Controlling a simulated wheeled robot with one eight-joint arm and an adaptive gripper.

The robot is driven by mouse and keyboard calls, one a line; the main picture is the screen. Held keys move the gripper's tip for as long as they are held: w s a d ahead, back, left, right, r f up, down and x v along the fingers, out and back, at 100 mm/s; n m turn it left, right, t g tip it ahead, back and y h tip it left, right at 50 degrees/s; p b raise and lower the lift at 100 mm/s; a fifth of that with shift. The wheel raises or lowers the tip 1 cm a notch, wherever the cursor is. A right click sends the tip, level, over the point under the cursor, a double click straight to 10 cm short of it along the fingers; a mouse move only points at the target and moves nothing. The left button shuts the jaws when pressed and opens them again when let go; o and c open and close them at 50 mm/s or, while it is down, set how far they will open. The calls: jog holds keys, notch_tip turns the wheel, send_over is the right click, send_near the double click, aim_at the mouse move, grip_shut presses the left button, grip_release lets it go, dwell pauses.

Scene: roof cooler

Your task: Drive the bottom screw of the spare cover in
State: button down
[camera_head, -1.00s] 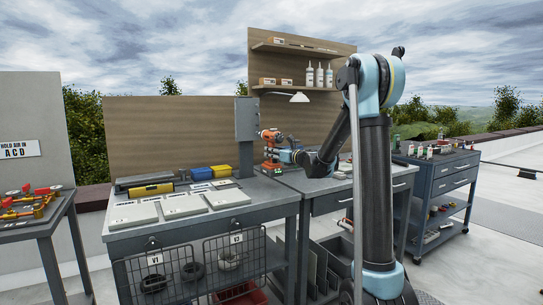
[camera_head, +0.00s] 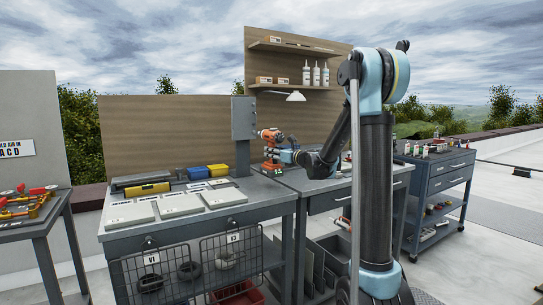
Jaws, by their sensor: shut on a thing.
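My gripper (camera_head: 287,156) is shut on an orange power driver (camera_head: 270,138). The driver stands upright at the bench's back right, near a grey box on a post (camera_head: 244,119). Its nose is near the box's right side; I cannot tell whether the bit touches anything. Several flat pale panels (camera_head: 180,205) lie on the grey bench (camera_head: 262,195). I cannot tell which thing is the spare cover, and its bottom screw is too small to make out.
A yellow case (camera_head: 147,189) and yellow and blue bins (camera_head: 197,173) stand behind the panels. Wire baskets (camera_head: 190,270) hang at the bench front. A tool cart (camera_head: 440,185) stands right, a table with red-handled valves (camera_head: 30,208) left. A lamp (camera_head: 291,96) hangs under the shelf.

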jog(key=shift+v, duration=1)
jog(key=shift+s+a, duration=0.15)
jog(key=shift+s, duration=0.05)
